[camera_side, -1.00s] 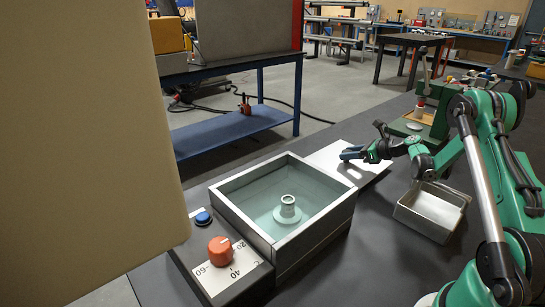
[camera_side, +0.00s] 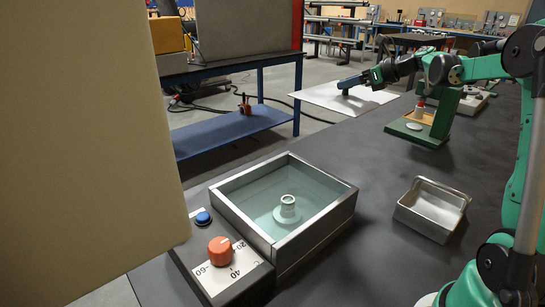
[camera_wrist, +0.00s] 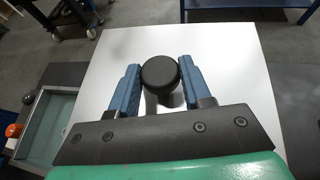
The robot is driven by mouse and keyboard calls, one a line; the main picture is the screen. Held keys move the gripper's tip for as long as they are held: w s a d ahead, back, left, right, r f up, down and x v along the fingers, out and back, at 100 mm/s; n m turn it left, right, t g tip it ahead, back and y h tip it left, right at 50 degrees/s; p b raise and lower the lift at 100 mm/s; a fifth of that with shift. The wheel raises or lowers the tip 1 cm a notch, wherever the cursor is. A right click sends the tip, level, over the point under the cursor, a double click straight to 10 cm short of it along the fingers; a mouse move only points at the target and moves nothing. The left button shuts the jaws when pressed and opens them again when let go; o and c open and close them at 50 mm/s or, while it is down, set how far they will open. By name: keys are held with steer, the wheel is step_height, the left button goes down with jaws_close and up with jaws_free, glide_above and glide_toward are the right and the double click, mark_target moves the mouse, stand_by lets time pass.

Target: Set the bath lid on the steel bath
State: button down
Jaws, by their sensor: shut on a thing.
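The bath lid (camera_side: 325,98) is a flat pale plate with a dark round knob (camera_wrist: 160,74). My gripper (camera_side: 346,86) is shut on the knob and holds the lid up in the air, behind and to the right of the bath in the side view. In the wrist view the blue fingers (camera_wrist: 160,85) stand on either side of the knob, and the lid (camera_wrist: 220,52) spreads out below them. The steel bath (camera_side: 318,236) is an open square box with pale liquid and a small round fitting (camera_side: 288,209) in it. Its corner shows at the left of the wrist view (camera_wrist: 38,130).
A control box with an orange dial (camera_side: 220,250) and a blue button (camera_side: 203,218) adjoins the bath. An empty metal tray (camera_side: 432,207) lies to its right. A green press-like stand (camera_side: 420,125) is behind the tray. A beige panel (camera_side: 95,150) blocks the left of the side view.

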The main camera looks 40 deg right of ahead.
steer(key=s+a+r, duration=0.1)
steer(key=a+r, duration=0.1)
steer(key=a, duration=1)
steer(key=a+r+n+y, duration=0.1)
steer(key=a+r, duration=0.1)
steer(key=a, duration=1.1)
steer(key=shift+s+a+r, duration=0.25)
steer(key=shift+s+r, duration=0.05)
steer(key=shift+s, duration=0.05)
steer(key=shift+m+h, duration=0.6)
steer(key=shift+s+d+f, duration=0.1)
steer(key=shift+s+f, duration=0.5)
steer(key=shift+f, duration=1.9)
steer(key=shift+s+a+f, duration=0.1)
steer(key=shift+s+f, duration=0.5)
steer(key=shift+f, duration=1.95)
steer(key=shift+s+d+f, duration=0.1)
steer(key=shift+s+f, duration=0.5)
steer(key=shift+f, duration=1.9)
steer(key=shift+f, duration=0.55)
steer(key=shift+c, duration=1.5)
jaws_free()
